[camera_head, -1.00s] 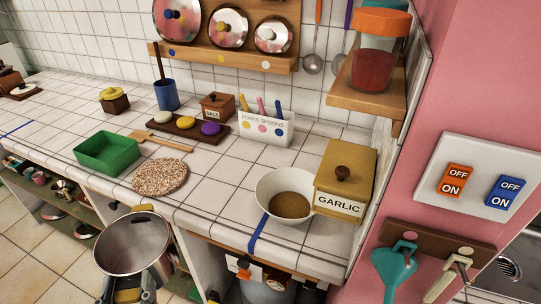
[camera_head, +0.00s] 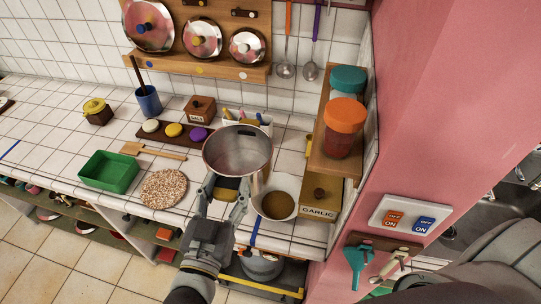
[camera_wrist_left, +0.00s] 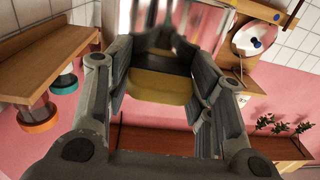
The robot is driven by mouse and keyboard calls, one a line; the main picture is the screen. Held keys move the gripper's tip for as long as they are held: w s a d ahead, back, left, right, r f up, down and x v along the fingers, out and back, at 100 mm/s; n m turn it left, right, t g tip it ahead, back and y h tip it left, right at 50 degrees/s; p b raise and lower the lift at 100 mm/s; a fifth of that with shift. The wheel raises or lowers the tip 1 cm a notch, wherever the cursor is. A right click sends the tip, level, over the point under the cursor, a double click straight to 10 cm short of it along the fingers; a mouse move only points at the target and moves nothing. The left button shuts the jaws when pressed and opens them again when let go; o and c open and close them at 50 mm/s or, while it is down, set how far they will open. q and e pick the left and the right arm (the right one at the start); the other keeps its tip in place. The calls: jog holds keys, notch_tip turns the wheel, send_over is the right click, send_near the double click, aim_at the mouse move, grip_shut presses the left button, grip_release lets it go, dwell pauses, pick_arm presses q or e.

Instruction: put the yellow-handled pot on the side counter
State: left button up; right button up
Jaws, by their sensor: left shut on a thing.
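The steel pot (camera_head: 237,152) with a yellow handle is in the middle of the head view. It appears upright, in front of the white tiled counter (camera_head: 110,142); its height above the tiles is hard to tell. My left gripper (camera_head: 226,190) is shut on the yellow handle, on the pot's near side. In the left wrist view the yellow handle (camera_wrist_left: 160,86) lies between the two fingers, and the pot's shiny wall is blurred behind it. The right gripper does not show.
A bowl of brown contents (camera_head: 277,204) and the garlic box (camera_head: 320,199) stand close right of the pot. A round speckled mat (camera_head: 164,188) and a green tray (camera_head: 109,171) lie to the left. A wooden shelf with jars (camera_head: 337,165) juts out at right.

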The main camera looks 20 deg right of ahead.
pick_arm(q)
jog(key=shift+s+d+f+m+h, duration=0.1)
jog(key=shift+d+f+m+h, duration=0.3)
jog(key=shift+d, duration=0.4)
notch_tip(320, 180, down, 9)
jog(key=b, duration=0.3)
jog(key=w+a+f+b, duration=0.2)
jog(key=w+f+b, duration=0.2)
jog(key=b, duration=0.1)
jog(key=w+a+f+b, duration=0.2)
jog(key=w+f+b, duration=0.1)
jog(key=b, duration=0.3)
jog(key=w+a+f+b, duration=0.3)
jog(key=w+f+b, duration=0.1)
jog(key=f+b, duration=0.2)
jog(key=shift+w, duration=0.3)
jog(key=shift+f+b, duration=0.35)
jog(key=shift+b, duration=0.4)
jog(key=shift+r, duration=0.15)
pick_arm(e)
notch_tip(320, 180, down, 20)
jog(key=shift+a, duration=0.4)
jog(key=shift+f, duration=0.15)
pick_arm(q)
jog(key=o, duration=1.4)
jog(key=shift+f, duration=0.25)
jog(key=shift+c, duration=0.2)
